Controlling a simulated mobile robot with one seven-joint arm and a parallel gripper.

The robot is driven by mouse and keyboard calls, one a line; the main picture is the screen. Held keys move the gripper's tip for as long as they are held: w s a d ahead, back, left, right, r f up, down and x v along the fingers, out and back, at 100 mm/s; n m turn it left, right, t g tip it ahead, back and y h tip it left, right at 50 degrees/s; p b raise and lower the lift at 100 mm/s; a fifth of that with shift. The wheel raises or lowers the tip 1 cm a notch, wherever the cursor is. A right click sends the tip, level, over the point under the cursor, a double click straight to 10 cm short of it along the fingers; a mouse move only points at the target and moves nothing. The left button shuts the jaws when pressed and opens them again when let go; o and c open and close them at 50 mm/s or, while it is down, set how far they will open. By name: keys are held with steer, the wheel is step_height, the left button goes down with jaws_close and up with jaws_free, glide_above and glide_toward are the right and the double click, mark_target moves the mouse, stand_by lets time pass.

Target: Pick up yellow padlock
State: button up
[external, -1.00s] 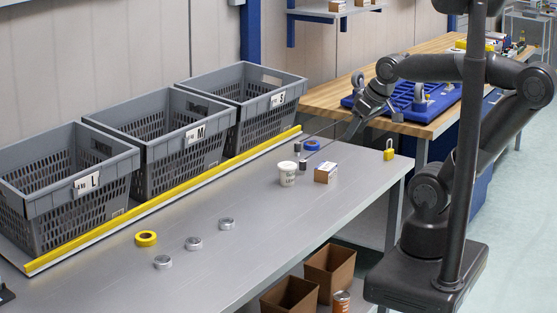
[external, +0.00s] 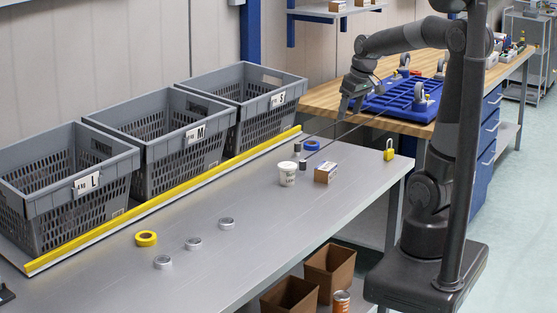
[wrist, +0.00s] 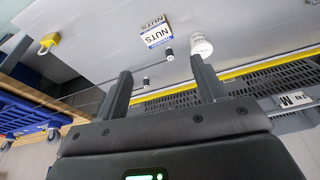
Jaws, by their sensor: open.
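The yellow padlock (external: 388,155) stands upright near the right edge of the grey table, its shackle on top. It also shows at the upper left of the wrist view (wrist: 47,41), left of and beyond my fingers. My gripper (external: 348,110) points downward, above and to the left of the padlock in the external view, in front of the blue tray. In the wrist view my gripper's (wrist: 160,66) two fingers are spread apart with nothing held between them. The padlock is apart from my gripper and unobstructed in both views.
Grey crates (external: 190,145) line the back behind a yellow rail. A blue tray (external: 400,98) sits on the wooden bench.

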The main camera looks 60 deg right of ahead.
steer(key=w+d+f+m+g, duration=0.1)
steer(key=d+f, duration=0.1)
steer(key=d, duration=0.5)
steer(key=w+d+f+g, duration=0.1)
steer(key=d+f, duration=0.2)
steer(key=d, duration=0.5)
steer(key=g, duration=0.1)
glide_toward(389, 150)
steer(key=shift+s+d+m, duration=0.3)
steer(key=shift+s+d, duration=0.1)
steer(key=shift+s, duration=0.05)
step_height(389, 150, down, 5)
steer(key=shift+r, duration=0.15)
steer(key=f, duration=0.2)
steer(key=w+f, duration=0.1)
steer(key=f, duration=0.2)
steer(key=shift+a+f, duration=0.2)
steer(key=shift+f, duration=0.1)
steer(key=shift+r, duration=0.1)
steer(key=c, duration=1.1)
